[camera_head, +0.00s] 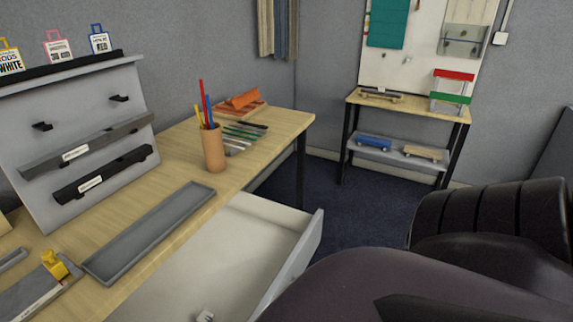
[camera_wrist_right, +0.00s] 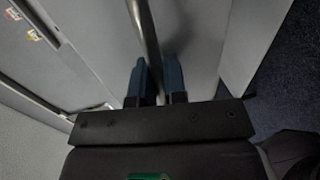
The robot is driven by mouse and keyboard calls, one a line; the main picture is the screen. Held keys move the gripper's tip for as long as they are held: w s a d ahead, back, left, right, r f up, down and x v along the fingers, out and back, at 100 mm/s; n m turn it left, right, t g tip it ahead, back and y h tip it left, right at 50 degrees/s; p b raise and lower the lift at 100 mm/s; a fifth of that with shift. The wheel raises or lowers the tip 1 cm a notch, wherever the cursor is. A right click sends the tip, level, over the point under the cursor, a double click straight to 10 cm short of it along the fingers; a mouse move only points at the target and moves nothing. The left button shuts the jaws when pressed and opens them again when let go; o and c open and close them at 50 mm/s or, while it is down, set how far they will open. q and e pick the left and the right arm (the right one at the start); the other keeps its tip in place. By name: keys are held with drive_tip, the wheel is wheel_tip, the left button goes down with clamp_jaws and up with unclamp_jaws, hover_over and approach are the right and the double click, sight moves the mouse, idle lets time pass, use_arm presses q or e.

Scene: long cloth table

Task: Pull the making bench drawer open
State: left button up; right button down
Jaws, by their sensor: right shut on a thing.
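The making bench (camera_head: 285,122) has a light wooden top and runs along the left of the head view. Its pale grey drawer (camera_head: 300,258) stands pulled out from under the top, with a wide stretch of its inside showing. In the right wrist view, the two blue fingers of my right gripper (camera_wrist_right: 154,80) are shut on the metal bar handle (camera_wrist_right: 144,28), one on each side of it. A grey panel (camera_wrist_right: 198,38), seemingly the drawer front, lies behind the handle. The right gripper is hidden in the head view. My left gripper is in neither view.
A small white item (camera_head: 205,316) lies in the drawer. A pencil cup (camera_head: 213,148), a long grey tray (camera_head: 150,232) and a grey rack (camera_head: 80,130) stand on the bench. A side table (camera_head: 410,105) stands at the back wall. Dark carpet (camera_head: 365,215) lies clear between.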

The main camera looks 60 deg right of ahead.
drive_tip(key=c, duration=1.2)
unclamp_jaws()
drive_tip(key=v, duration=1)
drive_tip(key=shift+s+d, duration=0.15)
drive_tip(key=shift+s, duration=0.2)
drive_tip(key=shift+s, duration=0.1)
